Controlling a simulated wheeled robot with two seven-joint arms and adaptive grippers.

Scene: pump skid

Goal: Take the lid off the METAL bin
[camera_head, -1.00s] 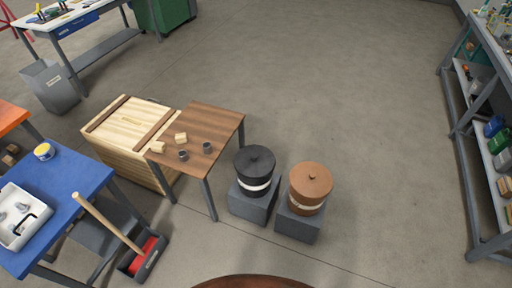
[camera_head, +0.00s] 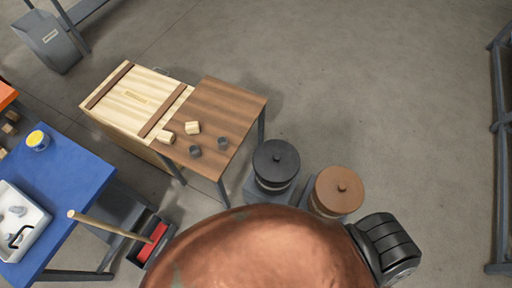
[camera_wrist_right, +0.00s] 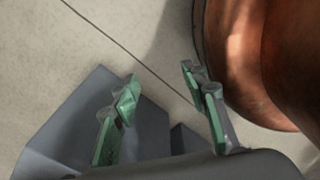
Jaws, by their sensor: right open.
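Two round lidded bins stand side by side on grey blocks in the head view. One has a black lid (camera_head: 276,160) with a small knob. The other has a copper-brown lid (camera_head: 340,189) with a small knob. Both lids sit on their bins. No label is readable, so I cannot tell which is the METAL bin. My right gripper (camera_wrist_right: 160,80) is open and empty in the right wrist view, with green-padded fingers apart above the floor. Neither lid is recognisable in that view. My left gripper is not in view.
A brown table (camera_head: 222,112) with small blocks and cups stands left of the bins, beside a wooden crate (camera_head: 128,86). A blue table (camera_head: 62,180) is at the left. Shelving (camera_head: 503,150) stands at the right edge. The floor beyond the bins is clear.

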